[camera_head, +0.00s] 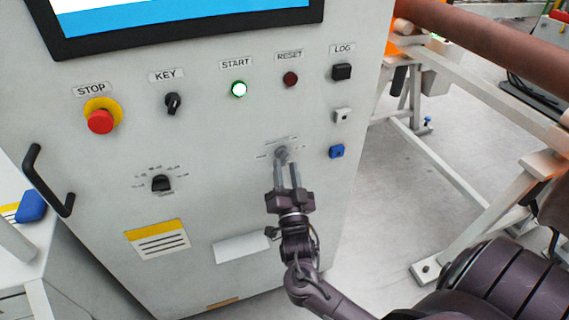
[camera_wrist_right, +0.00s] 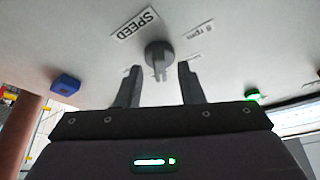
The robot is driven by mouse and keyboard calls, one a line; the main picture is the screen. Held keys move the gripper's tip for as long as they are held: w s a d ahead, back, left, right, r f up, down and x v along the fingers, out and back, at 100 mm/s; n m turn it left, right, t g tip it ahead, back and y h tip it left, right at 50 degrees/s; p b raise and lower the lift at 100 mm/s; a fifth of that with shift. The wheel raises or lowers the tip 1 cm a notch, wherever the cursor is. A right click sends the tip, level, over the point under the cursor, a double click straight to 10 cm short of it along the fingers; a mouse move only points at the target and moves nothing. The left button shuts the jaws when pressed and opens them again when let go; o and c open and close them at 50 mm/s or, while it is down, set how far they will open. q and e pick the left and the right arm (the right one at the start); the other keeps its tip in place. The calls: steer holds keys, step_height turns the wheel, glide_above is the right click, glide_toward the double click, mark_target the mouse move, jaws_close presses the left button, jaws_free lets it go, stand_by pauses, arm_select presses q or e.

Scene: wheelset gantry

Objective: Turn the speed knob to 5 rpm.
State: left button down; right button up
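The grey speed knob (camera_head: 281,153) sits on the front of the light control cabinet, right of the black selector knob. It also shows in the right wrist view (camera_wrist_right: 158,53), under a SPEED label (camera_wrist_right: 135,23), with small rpm marks around it. My right gripper (camera_head: 284,168) reaches up to the knob from below. In the right wrist view its two fingers (camera_wrist_right: 158,70) are apart, one on each side of the knob, with visible gaps. The knob's exact setting is too small to read. My left gripper is in neither view.
The cabinet carries a red STOP button (camera_head: 100,120), a KEY switch (camera_head: 173,103), a lit START button (camera_head: 239,89), a RESET button (camera_head: 290,79) and a black selector knob (camera_head: 162,183). A blue connector (camera_head: 337,152) lies right of the speed knob. A black handle (camera_head: 48,181) juts out at left.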

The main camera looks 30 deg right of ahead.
steer(key=shift+w+d+r, duration=0.2)
steer(key=shift+w+d, duration=0.1)
steer(key=shift+w, duration=0.35)
jaws_close()
